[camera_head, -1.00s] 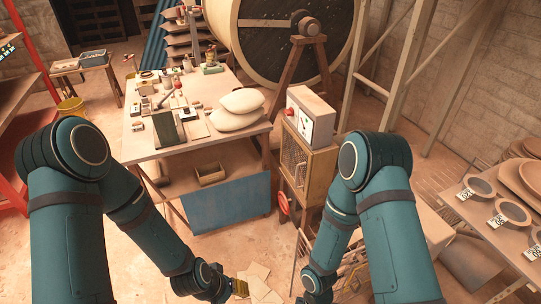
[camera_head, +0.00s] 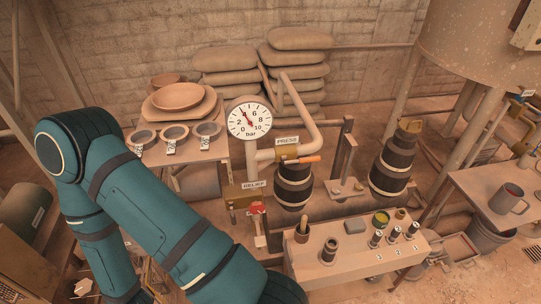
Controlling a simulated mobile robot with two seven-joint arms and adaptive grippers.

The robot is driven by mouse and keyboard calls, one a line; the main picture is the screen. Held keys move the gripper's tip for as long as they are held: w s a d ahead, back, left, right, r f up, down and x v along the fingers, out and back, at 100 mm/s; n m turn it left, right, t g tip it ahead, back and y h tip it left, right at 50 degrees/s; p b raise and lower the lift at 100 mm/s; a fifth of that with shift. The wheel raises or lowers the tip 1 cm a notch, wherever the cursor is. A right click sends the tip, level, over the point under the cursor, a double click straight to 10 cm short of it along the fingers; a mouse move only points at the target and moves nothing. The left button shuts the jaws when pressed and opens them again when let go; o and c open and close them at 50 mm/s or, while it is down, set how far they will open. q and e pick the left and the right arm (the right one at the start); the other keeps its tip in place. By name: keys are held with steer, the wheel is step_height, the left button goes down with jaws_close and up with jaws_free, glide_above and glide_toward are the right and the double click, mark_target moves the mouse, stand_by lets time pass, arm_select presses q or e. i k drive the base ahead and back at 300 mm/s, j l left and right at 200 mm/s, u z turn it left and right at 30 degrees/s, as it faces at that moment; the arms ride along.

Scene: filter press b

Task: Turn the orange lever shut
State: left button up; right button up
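An orange lever (camera_head: 306,159) sits just below the PRESS sign (camera_head: 288,141), at the pipework in the middle of the view. Its handle lies nearly level and points right, above a dark banded vessel (camera_head: 294,186). Its valve body is too small to make out clearly. A separate red handle (camera_head: 257,208) is below the RELIEF sign (camera_head: 254,185). Neither gripper can be seen, and no part of my arm touches the lever.
A round dial gauge (camera_head: 249,121) stands left of the lever on the pipe (camera_head: 305,117). A bench (camera_head: 352,250) with small containers is in front. A second dark vessel (camera_head: 392,170) is to the right. A table (camera_head: 218,155) with bowls is behind my arm.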

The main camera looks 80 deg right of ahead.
mark_target(283, 158)
steer(key=z, duration=2.8)
steer(key=k+l+z, duration=0.15)
steer(key=l, duration=0.2)
steer(key=i+l+z, duration=0.3)
steer(key=i+l, duration=0.3)
